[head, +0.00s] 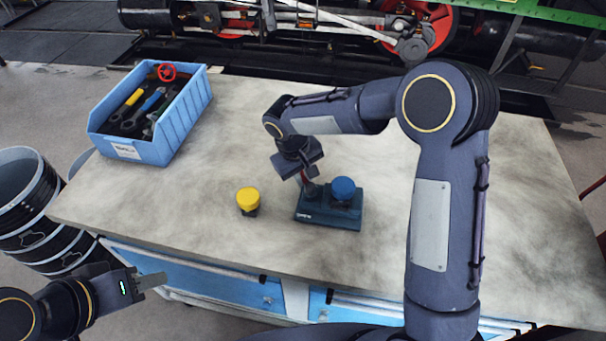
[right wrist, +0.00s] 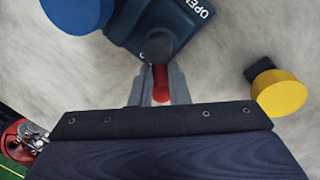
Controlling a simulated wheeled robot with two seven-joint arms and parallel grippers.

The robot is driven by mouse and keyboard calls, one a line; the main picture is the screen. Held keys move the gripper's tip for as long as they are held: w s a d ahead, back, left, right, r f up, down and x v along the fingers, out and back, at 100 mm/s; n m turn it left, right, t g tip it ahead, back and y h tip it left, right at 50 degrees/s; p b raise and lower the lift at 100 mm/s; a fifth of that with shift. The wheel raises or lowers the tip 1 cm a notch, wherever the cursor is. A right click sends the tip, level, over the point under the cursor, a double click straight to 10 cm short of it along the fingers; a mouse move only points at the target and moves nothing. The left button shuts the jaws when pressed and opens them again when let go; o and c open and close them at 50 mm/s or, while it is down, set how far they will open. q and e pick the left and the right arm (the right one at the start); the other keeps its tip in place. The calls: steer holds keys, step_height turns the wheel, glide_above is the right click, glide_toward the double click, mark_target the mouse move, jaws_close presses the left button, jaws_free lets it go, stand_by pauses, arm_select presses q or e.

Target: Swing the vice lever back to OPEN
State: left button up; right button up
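The vice (head: 322,213) is a dark blue block on the workbench, with a round blue knob (head: 342,188) on top. In the right wrist view the vice (right wrist: 180,20) bears the letters "OPEN", partly cut off. Its red lever (right wrist: 161,84) has a dark round end (right wrist: 158,47) beside the block. My right gripper (right wrist: 161,88) has one finger on each side of the red lever, close against it with no clear gap. In the head view my right gripper (head: 308,184) partly hides the lever. My left gripper (head: 152,282) is off the bench's front left edge, apparently empty.
A yellow knob on a dark base (head: 248,200) stands left of the vice. A blue tool bin (head: 178,125) sits at the bench's back left. The workbench (head: 170,215) is otherwise mostly clear. Black drums (head: 30,205) stand at the left, and machinery lies behind the bench.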

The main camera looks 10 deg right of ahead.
jaws_close()
steer(key=shift+s+a+n+b, duration=0.15)
steer(key=shift+n+b, duration=0.2)
steer(key=shift+n, duration=0.45)
steer(key=n, duration=0.2)
steer(key=n+b, duration=0.1)
steer(key=shift+s+a+t, duration=0.2)
steer(key=shift+s+t, duration=0.05)
steer(key=shift+t, duration=0.15)
steer(key=n, duration=0.2)
steer(key=s+n+y, duration=0.1)
steer(key=n, duration=0.1)
steer(key=shift+a+n, duration=0.2)
steer(key=shift+n, duration=0.2)
steer(key=n, duration=0.2)
steer(key=s+n+y, duration=0.1)
steer(key=n, duration=0.1)
steer(key=shift+r+n+t+p, duration=0.1)
steer(key=shift+n+t+p, duration=0.2)
steer(key=shift+p, duration=0.1)
steer(key=n+p, duration=0.1)
steer(key=n, duration=0.1)
steer(key=n+y+p, duration=0.1)
steer(key=n, duration=0.1)
steer(key=shift+s+d+n, duration=0.2)
steer(key=shift+s+n, duration=0.2)
